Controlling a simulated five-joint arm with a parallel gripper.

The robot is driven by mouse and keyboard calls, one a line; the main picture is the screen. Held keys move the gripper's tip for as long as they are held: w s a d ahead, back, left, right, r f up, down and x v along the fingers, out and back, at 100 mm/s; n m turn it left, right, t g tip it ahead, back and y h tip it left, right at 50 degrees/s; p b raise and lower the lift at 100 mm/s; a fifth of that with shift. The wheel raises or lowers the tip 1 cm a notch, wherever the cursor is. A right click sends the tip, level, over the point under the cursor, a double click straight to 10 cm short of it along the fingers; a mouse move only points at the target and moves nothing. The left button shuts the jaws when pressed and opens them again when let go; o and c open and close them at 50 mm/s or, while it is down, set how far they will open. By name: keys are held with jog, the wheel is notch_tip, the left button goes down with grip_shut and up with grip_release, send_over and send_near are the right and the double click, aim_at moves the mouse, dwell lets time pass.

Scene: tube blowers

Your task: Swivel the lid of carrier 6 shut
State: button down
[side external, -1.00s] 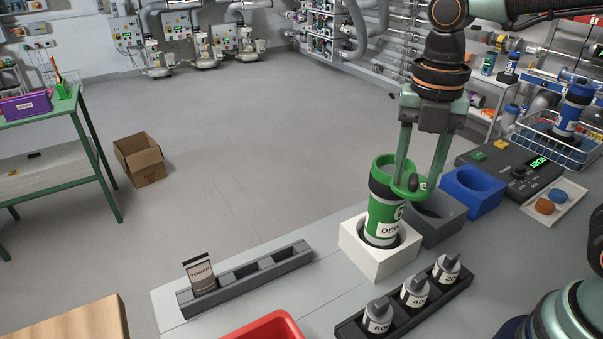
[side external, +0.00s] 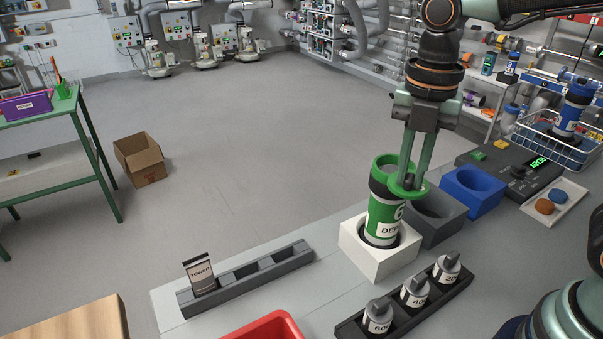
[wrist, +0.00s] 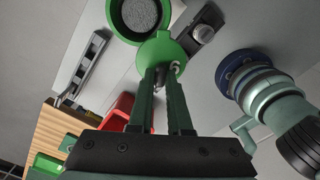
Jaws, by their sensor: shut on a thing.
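Carrier 6 (side external: 383,217) is a green cylinder with a dark band and a white label, standing upright in a white square holder (side external: 365,258). Its top is open, and the wrist view shows a grey interior (wrist: 139,14). Its round green lid (side external: 407,186) is swung out to the side of the mouth, toward the right in the side view. The lid also shows in the wrist view (wrist: 158,50), with a small knob on it. My gripper (side external: 409,182) points down at the lid, its fingers shut on the knob, which the fingertips partly hide.
A dark grey holder (side external: 440,228) and a blue holder (side external: 473,190) stand right of the white one. A black rack (side external: 405,305) with several grey weights is in front. A grey slotted rack (side external: 245,278) and a red bin (side external: 268,328) lie left.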

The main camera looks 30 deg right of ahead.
jog(key=m, duration=0.1)
jog(key=w+m, duration=0.1)
jog(key=m, duration=0.1)
jog(key=shift+w+a+m, duration=0.2)
jog(key=shift+a+m, duration=0.1)
jog(key=shift+a, duration=0.05)
jog(key=w+m, duration=0.1)
jog(key=m, duration=0.1)
jog(key=shift+w+a+m, duration=0.1)
jog(key=shift+m, duration=0.2)
jog(key=w+d+m, duration=0.1)
jog(key=m, duration=0.4)
jog(key=w+d+m, duration=0.1)
jog(key=w+m, duration=0.1)
jog(key=m, duration=0.3)
jog(key=w+d+m, duration=0.1)
jog(key=m, duration=0.4)
jog(key=shift+w+d, duration=0.25)
jog(key=shift+w, duration=0.15)
jog(key=shift+w+d+m, duration=0.1)
jog(key=shift+d+m, duration=0.15)
jog(key=shift+m, duration=0.4)
jog(key=shift+d+m, duration=0.25)
jog(key=shift+m, duration=0.4)
jog(key=c, duration=0.8)
grip_release()
jog(key=shift+c, duration=0.2)
